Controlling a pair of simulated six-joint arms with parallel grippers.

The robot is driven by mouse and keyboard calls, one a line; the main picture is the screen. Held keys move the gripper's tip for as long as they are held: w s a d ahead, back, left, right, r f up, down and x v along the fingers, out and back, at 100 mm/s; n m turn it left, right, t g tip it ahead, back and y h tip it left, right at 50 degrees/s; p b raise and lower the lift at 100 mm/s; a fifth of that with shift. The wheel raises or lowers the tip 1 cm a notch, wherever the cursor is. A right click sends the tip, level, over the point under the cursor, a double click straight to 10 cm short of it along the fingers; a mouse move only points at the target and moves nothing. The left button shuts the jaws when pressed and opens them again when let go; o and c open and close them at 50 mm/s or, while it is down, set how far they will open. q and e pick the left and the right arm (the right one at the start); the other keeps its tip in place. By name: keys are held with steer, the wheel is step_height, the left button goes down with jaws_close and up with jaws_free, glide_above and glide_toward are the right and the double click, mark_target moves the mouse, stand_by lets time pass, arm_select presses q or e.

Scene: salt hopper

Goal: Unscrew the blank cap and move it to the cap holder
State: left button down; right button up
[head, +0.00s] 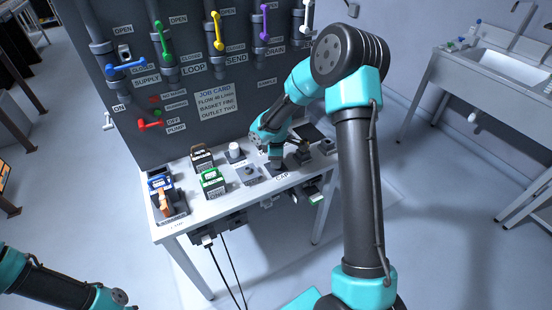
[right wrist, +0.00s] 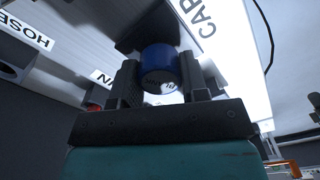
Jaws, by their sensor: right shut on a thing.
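A round blue cap (right wrist: 160,64) is between the fingers of my right gripper (right wrist: 157,85) in the right wrist view. The gripper is shut on it. A dark block-like fitting (right wrist: 138,30) is right against the cap's far end; I cannot tell whether the two are joined or only touching. The word CAP is printed on the white surface (right wrist: 220,55) beside it. In the head view my right gripper (head: 275,163) points down at the bench by the CAP label (head: 282,176); the arm hides the blue cap there. My left arm shows at the lower left, its gripper out of frame.
The white bench (head: 215,221) carries a green-topped box (head: 212,183), a brown box (head: 201,158), a blue and orange item (head: 161,190) in a tray and a white-topped fitting (head: 235,152). A dark panel with coloured valve handles stands behind. Cables hang below the bench front.

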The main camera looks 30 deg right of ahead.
steer(key=shift+f, duration=0.8)
steer(key=o, duration=1.8)
steer(key=shift+c, duration=0.2)
steer(key=shift+r, duration=0.1)
steer(key=shift+r, duration=2.95)
steer(key=shift+r, duration=0.1)
step_height(320, 180, up, 17)
